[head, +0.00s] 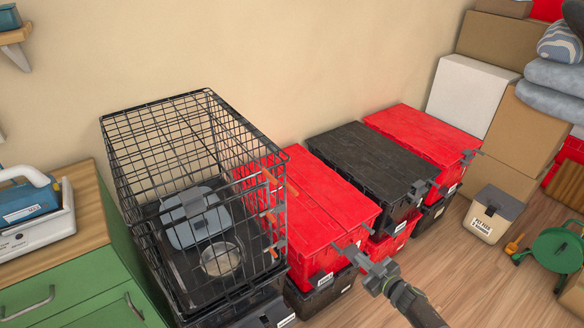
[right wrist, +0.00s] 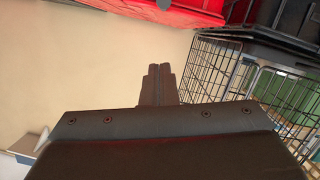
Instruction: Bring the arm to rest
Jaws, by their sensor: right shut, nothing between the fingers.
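My right gripper (head: 346,251) reaches in from the bottom right of the head view, its fingers shut and empty. Its tips show over the front side of the near red tote (head: 320,210); I cannot tell whether they touch it. In the right wrist view the closed fingers (right wrist: 158,72) point up the picture, with pale wall behind them, a red tote (right wrist: 190,10) at the top and the wire cage (right wrist: 225,70) to the right. My left gripper is in neither view.
Stacked totes with black (head: 365,160) and red (head: 425,135) tops line the wall. A wire crate (head: 190,130) stands left, beside a green cabinet (head: 70,290). Open floor (head: 470,275) lies in front.

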